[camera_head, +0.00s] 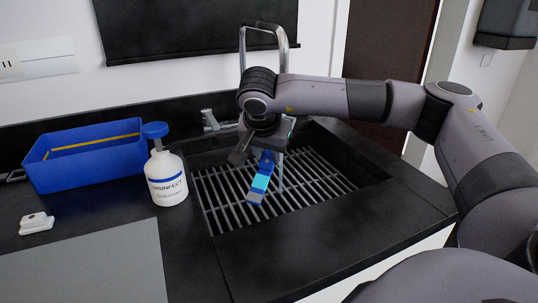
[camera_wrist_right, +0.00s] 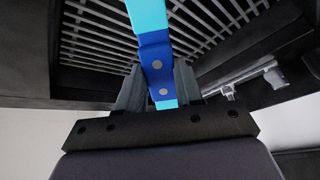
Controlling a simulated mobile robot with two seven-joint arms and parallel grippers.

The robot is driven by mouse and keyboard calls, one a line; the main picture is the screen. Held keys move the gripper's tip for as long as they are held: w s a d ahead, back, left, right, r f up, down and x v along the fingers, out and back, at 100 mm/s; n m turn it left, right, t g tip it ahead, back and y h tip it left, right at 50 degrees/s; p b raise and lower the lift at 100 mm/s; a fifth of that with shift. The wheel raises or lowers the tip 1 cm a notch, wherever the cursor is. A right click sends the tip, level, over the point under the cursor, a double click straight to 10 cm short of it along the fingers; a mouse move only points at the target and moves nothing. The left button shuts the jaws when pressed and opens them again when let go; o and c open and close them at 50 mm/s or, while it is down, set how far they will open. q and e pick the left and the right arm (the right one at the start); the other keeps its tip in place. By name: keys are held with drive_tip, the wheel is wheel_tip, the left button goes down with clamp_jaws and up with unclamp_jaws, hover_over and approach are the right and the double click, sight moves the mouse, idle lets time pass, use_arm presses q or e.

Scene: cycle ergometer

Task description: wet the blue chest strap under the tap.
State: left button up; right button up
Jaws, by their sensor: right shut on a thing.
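The blue chest strap (camera_head: 261,180) hangs from my right gripper (camera_head: 263,150) over the sink (camera_head: 215,200), its light-blue part lower down. In the wrist view the strap (camera_wrist_right: 154,52) passes between the two fingers (camera_wrist_right: 158,88), which are shut on it. The tap (camera_head: 243,48) is a tall silver arch behind my right arm, and its spout end is hidden by that arm. A thin pale vertical streak (camera_head: 280,172) shows just right of the strap; I cannot tell whether it is water or whether it touches the strap. My left gripper is not in view.
A white disinfectant bottle (camera_head: 167,180) with a blue cap stands left of the sink. A blue tray (camera_head: 90,160) is behind it. A small white device (camera_head: 36,223) and a grey mat (camera_head: 95,265) lie on the dark counter. A silver lever (camera_head: 210,120) is behind the sink.

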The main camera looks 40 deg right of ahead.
drive_tip(key=shift+s+a+b, duration=0.1)
drive_tip(key=shift+s+a, duration=0.7)
drive_tip(key=shift+a, duration=0.25)
drive_tip(key=shift+s+a+b, duration=0.15)
drive_tip(key=shift+s+a, duration=0.7)
drive_tip(key=shift+a, duration=0.2)
drive_tip(key=shift+s+a+b, duration=0.1)
drive_tip(key=shift+s+a, duration=0.7)
drive_tip(key=shift+a, duration=0.25)
drive_tip(key=s+a+r+p, duration=0.2)
drive_tip(key=s+a+r, duration=0.1)
drive_tip(key=a+r, duration=0.1)
drive_tip(key=shift+s, duration=0.1)
idle(0.4)
